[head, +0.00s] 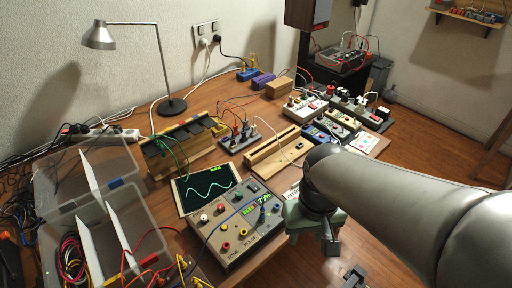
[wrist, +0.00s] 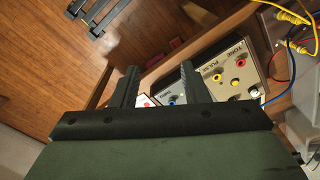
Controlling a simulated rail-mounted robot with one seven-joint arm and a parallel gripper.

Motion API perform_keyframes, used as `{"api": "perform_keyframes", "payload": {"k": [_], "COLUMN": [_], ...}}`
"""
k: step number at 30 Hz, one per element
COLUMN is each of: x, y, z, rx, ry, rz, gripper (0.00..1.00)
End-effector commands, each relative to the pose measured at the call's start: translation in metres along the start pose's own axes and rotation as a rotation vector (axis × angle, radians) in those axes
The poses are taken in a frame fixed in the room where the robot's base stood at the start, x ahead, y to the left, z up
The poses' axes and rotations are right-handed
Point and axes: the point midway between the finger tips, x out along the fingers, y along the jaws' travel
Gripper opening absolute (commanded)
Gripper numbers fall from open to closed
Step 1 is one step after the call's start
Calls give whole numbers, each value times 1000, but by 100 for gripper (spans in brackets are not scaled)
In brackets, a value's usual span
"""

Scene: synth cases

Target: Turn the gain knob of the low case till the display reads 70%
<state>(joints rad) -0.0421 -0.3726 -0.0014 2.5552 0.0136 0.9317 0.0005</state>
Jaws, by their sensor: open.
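The low case (head: 238,228) is a beige box with a sloped panel at the front of the bench, with several coloured knobs and jacks. Its small display (head: 265,197) shows green digits, too small to read surely. A dark blue knob (head: 263,215) stands below the display; I cannot read its label. In the wrist view a beige panel marked TONE and PULSE (wrist: 230,70) lies beyond the right finger. My gripper (wrist: 160,85) is open and empty, apart from the panel. In the head view its green body (head: 303,218) is right of the case; its fingers are not clearly seen.
A screen with a green wave (head: 208,188) stands behind the case. A blue cable (head: 222,222) crosses the panel. Clear bins (head: 85,180) and loose cables lie left. A wooden rail (head: 275,155) and other small cases stand behind. Open floor lies right of the bench.

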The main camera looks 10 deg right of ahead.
Motion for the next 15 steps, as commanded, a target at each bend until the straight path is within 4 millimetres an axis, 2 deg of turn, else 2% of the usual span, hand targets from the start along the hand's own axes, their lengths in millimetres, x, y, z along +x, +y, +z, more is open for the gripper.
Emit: {"api": "perform_keyframes", "payload": {"k": [10, 13, 15], "x": [-1, -7, -14], "y": [-1, -7, -17], "z": [-4, -27, -59], "rx": [0, -4, -8], "ry": [0, -4, -8], "rz": [1, 3, 7], "gripper": [41, 41, 41]}}
